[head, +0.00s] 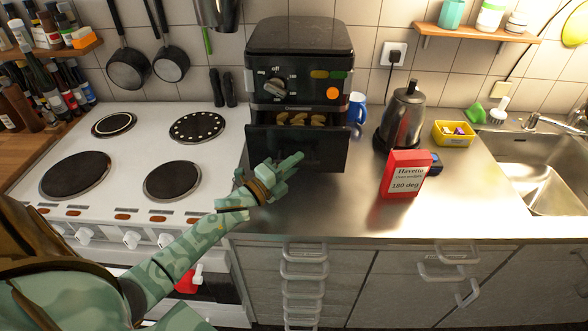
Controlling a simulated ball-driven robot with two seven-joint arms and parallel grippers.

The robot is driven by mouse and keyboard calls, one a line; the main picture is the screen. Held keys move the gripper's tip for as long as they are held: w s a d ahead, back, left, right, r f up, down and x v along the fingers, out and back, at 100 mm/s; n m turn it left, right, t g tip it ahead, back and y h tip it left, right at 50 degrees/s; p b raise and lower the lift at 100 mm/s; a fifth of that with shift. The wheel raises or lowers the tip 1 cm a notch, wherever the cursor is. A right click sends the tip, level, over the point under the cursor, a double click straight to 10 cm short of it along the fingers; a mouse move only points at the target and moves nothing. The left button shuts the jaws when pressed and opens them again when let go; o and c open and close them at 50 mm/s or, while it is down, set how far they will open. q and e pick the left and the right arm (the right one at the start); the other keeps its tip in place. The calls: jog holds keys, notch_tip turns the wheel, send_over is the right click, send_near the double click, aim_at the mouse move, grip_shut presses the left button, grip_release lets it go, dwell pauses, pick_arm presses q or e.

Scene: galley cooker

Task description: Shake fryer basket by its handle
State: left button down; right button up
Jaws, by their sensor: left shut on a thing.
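The black air fryer (298,52) stands on the steel counter against the tiled wall. Its fryer basket (325,147) is pulled partly out at the front, and several golden-brown food pieces (300,118) show inside it. My left gripper (291,161) is at the basket's front, where the handle would be. It is shut on the handle, which the gripper and the dark front hide from view. My right gripper is not in view.
A red card (405,173) reading 180 deg stands right of the basket. Behind it are a kettle (403,117), a blue mug (358,111) and a yellow tub (455,134). The cooker (130,157) is at left, the sink (545,170) at right. Counter in front is clear.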

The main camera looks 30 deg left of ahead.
pick_arm(q)
jog(key=c, duration=1.3)
grip_release()
jog(key=v, duration=1.6)
jog(key=shift+s, duration=0.2)
